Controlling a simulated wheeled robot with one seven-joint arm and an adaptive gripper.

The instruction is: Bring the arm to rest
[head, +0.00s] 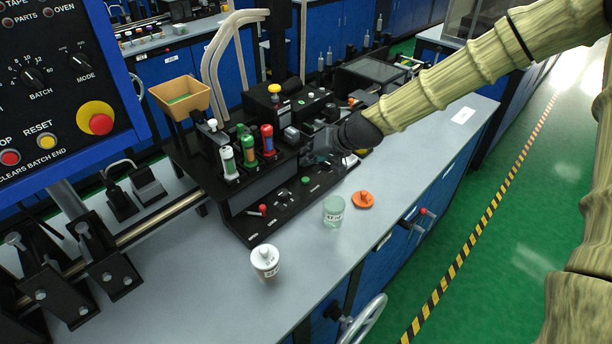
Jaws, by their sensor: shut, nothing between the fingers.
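My gripper (322,148) is at the end of my arm, which reaches in from the upper right. It hangs over the right part of the black machine fixture (262,190) on the bench. Its fingers are dark and partly see-through against the machine. They look closed, with nothing visible between them. Whether the fingertips touch the fixture cannot be told.
A clear labelled jar (333,212), an orange lid (362,199) and a white lidded jar (265,262) stand on the grey bench (205,285). Coloured bottles (248,150) stand in the fixture. A blue control panel (60,90) fills the upper left. Green floor lies right.

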